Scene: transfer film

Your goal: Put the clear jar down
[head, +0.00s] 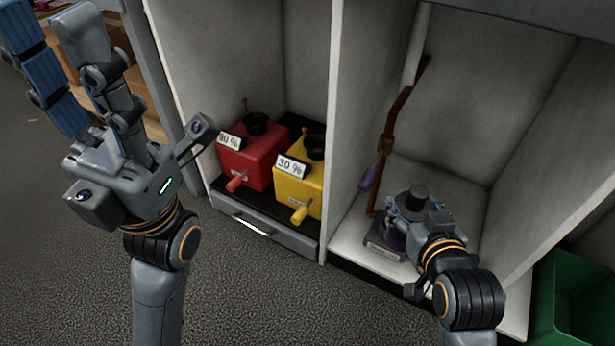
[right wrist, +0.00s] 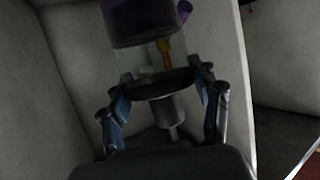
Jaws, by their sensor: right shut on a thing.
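My right gripper (head: 412,210) is shut on the clear jar (right wrist: 135,62) inside the right bay of the white cabinet. In the right wrist view the jar has a see-through wall, a purple end, a dark rim and a grey knob, and the gripper's fingers (right wrist: 157,88) are on both sides of the rim. In the head view my gripper hides most of the jar. A grey base with a label (head: 380,250) shows under the gripper; whether the jar touches it cannot be told. My left gripper (head: 140,110) is open and empty, with its fingers spread.
A brown, purple-ended rod (head: 387,140) stands beside my right gripper in the bay. A red box (head: 248,160) marked 90 % and a yellow box (head: 300,188) marked 30 % stand in the left bay. A green bin (head: 575,300) is at the right.

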